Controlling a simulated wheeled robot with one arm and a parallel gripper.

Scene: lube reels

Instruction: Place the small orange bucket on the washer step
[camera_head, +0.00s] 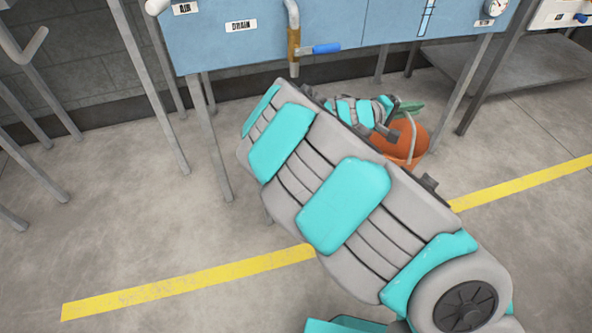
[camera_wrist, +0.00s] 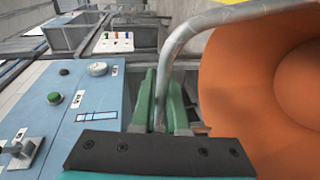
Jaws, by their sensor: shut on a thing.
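The small orange bucket (camera_head: 405,140) hangs beyond my forearm in the head view, partly hidden by it. It fills the right side of the wrist view (camera_wrist: 228,80), with its grey bail handle (camera_wrist: 180,48) running down between my green fingers. My gripper (camera_wrist: 163,108) is shut on the handle; in the head view its green fingers (camera_head: 408,108) show beside the bucket. The bucket appears to be off the floor, but its lower part is partly hidden. I cannot identify the washer step for sure in either view.
A blue panel (camera_head: 240,50) labelled AIR and DRAIN stands at the back on metal legs, with a blue-handled valve (camera_head: 325,48) projecting in front. A grey low shelf (camera_head: 500,72) is at the back right. A yellow line (camera_head: 190,283) crosses the open floor.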

